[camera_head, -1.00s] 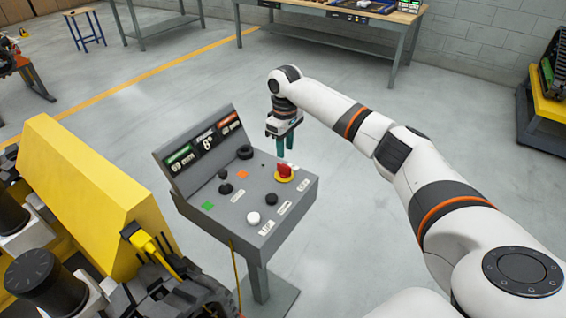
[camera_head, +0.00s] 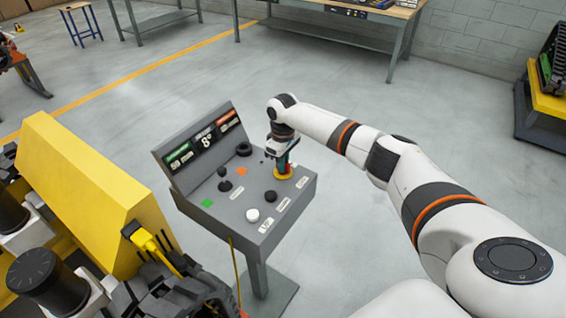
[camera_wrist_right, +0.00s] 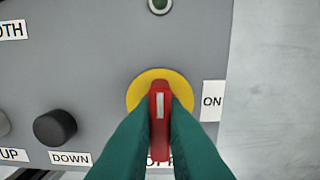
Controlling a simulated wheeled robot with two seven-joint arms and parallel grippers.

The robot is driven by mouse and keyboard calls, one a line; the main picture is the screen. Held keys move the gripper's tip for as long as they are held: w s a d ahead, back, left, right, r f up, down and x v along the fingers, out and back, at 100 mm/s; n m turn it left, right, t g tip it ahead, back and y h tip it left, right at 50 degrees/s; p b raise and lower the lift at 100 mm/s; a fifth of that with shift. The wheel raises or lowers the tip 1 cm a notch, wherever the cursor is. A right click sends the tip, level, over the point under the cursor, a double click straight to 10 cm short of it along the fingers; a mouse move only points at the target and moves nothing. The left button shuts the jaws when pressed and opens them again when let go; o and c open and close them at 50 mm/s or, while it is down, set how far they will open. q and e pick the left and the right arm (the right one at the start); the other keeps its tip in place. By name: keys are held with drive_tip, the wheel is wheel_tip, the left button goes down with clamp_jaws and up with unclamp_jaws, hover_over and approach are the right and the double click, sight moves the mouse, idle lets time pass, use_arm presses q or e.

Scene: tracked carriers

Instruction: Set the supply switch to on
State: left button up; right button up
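The supply switch is a red rotary handle (camera_wrist_right: 160,104) on a round yellow plate (camera_wrist_right: 133,95), set in the grey console (camera_head: 230,215). In the right wrist view the handle lies up and down, with a white mark along it. An ON label (camera_wrist_right: 212,101) is to its right; a partly hidden label is below it. My right gripper (camera_wrist_right: 161,108) comes from above, its two green fingers against the handle's two sides, shut on it. In the head view the gripper (camera_head: 281,166) covers most of the handle; the yellow plate shows around its base. My left gripper is not in view.
A black knob (camera_wrist_right: 55,128) sits beside the DOWN label, left of the switch. The console also has a white button (camera_head: 252,215), other black knobs and an upright display panel (camera_head: 200,145). A yellow machine (camera_head: 85,190) stands close on the left. Floor right of the console is clear.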

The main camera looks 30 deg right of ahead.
clamp_jaws()
drive_tip(key=shift+r+m+p, duration=0.25)
drive_tip(key=shift+m+p, duration=0.65)
drive_tip(key=shift+p, duration=0.2)
drive_tip(key=m+p, duration=0.2)
drive_tip(key=shift+p, duration=0.3)
drive_tip(key=m+p, duration=0.3)
drive_tip(key=m, duration=0.2)
drive_tip(key=m+p, duration=0.2)
drive_tip(key=m, duration=0.2)
drive_tip(key=shift+f+p, duration=0.1)
drive_tip(key=shift+p, duration=0.3)
drive_tip(key=shift+w+m+p, duration=0.1)
drive_tip(key=shift+m+p, duration=0.65)
drive_tip(key=shift+m, duration=1.75)
drive_tip(key=o, duration=0.7)
unclamp_jaws()
drive_tip(key=shift+f, duration=0.1)
